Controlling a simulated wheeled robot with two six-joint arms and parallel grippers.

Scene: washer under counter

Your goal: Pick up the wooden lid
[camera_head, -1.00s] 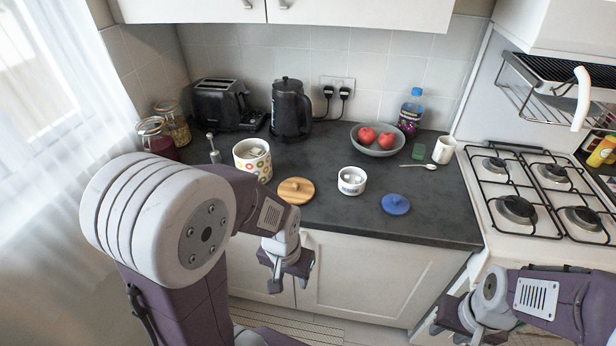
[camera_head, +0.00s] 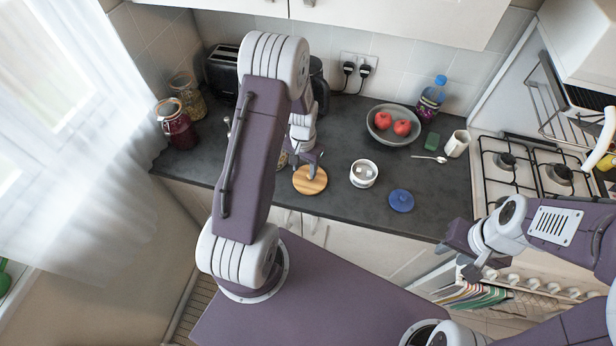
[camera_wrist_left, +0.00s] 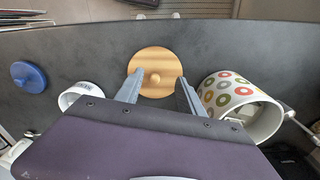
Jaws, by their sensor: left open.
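The round wooden lid (camera_head: 310,181) lies flat on the dark counter near its front edge, with a small knob on top. In the left wrist view the lid (camera_wrist_left: 156,62) shows whole between and beyond the fingertips. My left gripper (camera_head: 308,160) is open and empty, above and just behind the lid in the head view. In the left wrist view the two fingers of the left gripper (camera_wrist_left: 157,88) are spread apart, one on each side of the knob. My right gripper (camera_head: 468,258) is in front of the counter, at the right, far from the lid; its jaws are unclear.
A small white pot (camera_head: 364,173) and a blue lid (camera_head: 401,201) sit right of the wooden lid. A patterned canister (camera_wrist_left: 232,100) stands close beside it. A fruit bowl (camera_head: 393,125), cup (camera_head: 457,143) and spoon (camera_head: 429,159) are further back. Jars (camera_head: 178,128) stand left.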

